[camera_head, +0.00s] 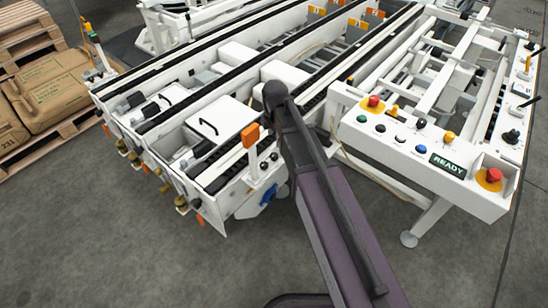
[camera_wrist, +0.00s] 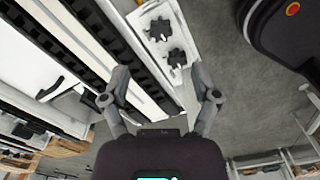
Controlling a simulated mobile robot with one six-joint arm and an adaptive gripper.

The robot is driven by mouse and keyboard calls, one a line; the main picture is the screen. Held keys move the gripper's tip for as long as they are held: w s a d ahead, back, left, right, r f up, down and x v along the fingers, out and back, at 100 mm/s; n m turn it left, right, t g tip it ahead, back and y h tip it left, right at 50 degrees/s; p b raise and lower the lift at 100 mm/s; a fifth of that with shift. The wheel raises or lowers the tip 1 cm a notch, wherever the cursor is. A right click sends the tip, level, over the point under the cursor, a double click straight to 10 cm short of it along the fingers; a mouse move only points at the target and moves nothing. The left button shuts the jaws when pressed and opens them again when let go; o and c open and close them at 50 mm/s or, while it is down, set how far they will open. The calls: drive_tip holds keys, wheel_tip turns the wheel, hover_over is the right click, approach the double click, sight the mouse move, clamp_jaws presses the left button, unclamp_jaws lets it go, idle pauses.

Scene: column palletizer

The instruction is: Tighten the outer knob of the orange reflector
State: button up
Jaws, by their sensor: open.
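The orange reflector (camera_head: 250,135) stands on the white frame end of the machine in the head view. Below and right of it are two small black knobs (camera_head: 263,166) on a white face. In the wrist view, a white plate (camera_wrist: 152,13) carries two black lobed knobs, one farther from my gripper (camera_wrist: 160,30) and one nearer (camera_wrist: 177,58). Which one is the outer knob I cannot tell for sure. My gripper (camera_wrist: 161,72) is open, with nothing between its fingers, and the nearer knob shows just beyond the fingertips. My arm hides the gripper in the head view.
A control panel with a READY display (camera_head: 447,164) and red emergency buttons (camera_head: 494,175) stands at the right. Long white conveyor rails run behind the reflector. Brown sacks (camera_head: 50,90) lie on pallets at the left. The grey floor in front is clear.

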sight(274, 155)
drive_tip(key=shift+f+b, duration=4)
drive_tip(key=shift+f, duration=0.3)
clamp_jaws()
